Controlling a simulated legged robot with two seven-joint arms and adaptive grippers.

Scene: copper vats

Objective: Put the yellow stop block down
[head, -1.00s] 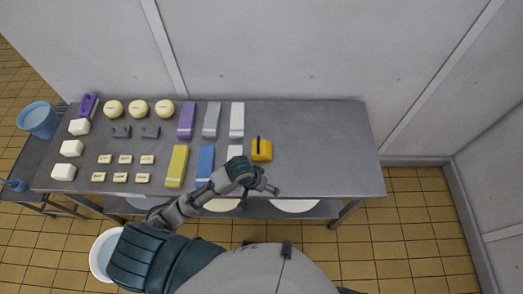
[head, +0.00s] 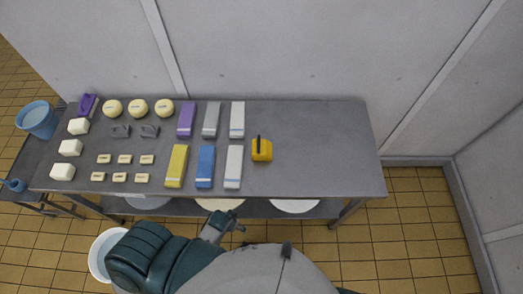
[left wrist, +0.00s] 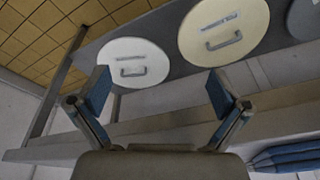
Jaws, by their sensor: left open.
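The yellow stop block (head: 262,150), with a dark upright handle, stands on the grey table (head: 320,150), right of the white box. My left gripper (head: 232,226) is in front of the table's near edge, apart from the block. In the left wrist view my left gripper (left wrist: 160,95) is open, with nothing between its fingers. The block is not in the left wrist view. My right gripper does not show in either view.
A white box (head: 234,167), a blue box (head: 205,167) and a yellow box (head: 176,166) lie left of the block. The table's right part is bare. A lower shelf holds round lids, including a white one (left wrist: 134,63) and a cream one (left wrist: 223,30).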

